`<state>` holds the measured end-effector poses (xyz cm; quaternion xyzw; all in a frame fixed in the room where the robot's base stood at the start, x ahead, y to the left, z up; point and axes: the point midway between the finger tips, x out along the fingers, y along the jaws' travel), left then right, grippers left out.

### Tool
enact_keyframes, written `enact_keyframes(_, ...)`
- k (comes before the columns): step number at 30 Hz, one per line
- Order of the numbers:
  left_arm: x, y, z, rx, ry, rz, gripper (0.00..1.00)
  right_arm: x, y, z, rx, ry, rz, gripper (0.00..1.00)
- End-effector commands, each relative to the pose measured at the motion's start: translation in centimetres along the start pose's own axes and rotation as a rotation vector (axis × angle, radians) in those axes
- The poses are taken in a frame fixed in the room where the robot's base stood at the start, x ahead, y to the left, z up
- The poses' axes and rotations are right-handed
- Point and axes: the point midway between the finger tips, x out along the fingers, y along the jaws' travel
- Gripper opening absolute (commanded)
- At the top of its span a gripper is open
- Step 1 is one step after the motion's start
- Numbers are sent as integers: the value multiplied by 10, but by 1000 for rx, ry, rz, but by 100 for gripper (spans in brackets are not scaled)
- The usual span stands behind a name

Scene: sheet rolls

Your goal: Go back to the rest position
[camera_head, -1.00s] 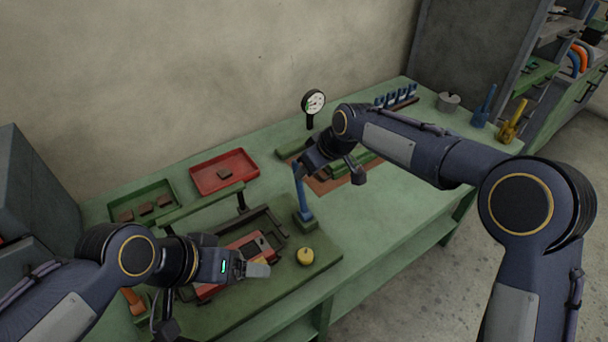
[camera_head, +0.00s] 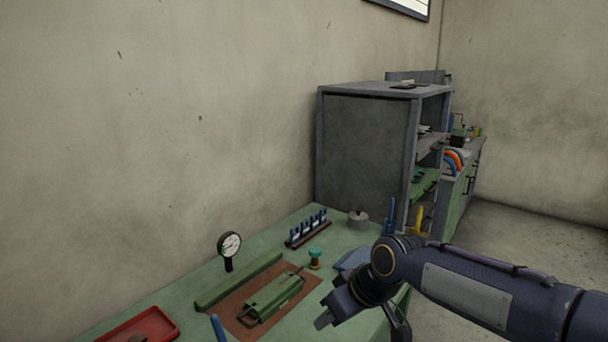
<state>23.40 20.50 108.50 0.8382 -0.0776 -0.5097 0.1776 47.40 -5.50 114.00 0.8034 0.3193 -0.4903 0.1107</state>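My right gripper (camera_head: 362,320) is at the lower middle right, its arm coming in from the right edge. Its two dark fingers are spread apart, with nothing visible between them. It is over the front right part of the green workbench (camera_head: 190,290), just right of a brown mat (camera_head: 238,318). My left gripper and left arm are out of view.
On the bench are a green block-like fixture (camera_head: 272,298), a long green bar (camera_head: 238,281), a dial gauge (camera_head: 229,246), a rack of blue pieces (camera_head: 308,230), a grey pot (camera_head: 358,219) and a red tray (camera_head: 150,325). A grey cabinet (camera_head: 365,150) stands behind. Floor at right is clear.

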Motion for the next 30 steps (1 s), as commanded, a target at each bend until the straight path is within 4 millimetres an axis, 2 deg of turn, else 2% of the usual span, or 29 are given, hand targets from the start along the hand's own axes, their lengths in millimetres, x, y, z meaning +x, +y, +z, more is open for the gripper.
enact_keyframes(1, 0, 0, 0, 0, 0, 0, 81, -24, 10, 25, 64, 12, 23, 40)
enact_keyframes(6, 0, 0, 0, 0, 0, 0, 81, -75, 21, 112, 289, 43, 75, 40)
enact_keyframes(9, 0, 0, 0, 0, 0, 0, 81, -92, 15, 164, 421, 66, 98, 40)
enact_keyframes(12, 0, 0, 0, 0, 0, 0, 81, -98, 4, 209, 543, 90, 113, 40)
enact_keyframes(15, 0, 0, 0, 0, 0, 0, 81, -97, -8, 242, 639, 113, 121, 40)
enact_keyframes(18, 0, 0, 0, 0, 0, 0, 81, -93, -18, 263, 701, 129, 124, 40)
enact_keyframes(21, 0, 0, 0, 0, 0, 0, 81, -90, -23, 272, 733, 137, 125, 40)
enact_keyframes(30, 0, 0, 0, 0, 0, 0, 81, -89, -24, 275, 741, 138, 124, 40)
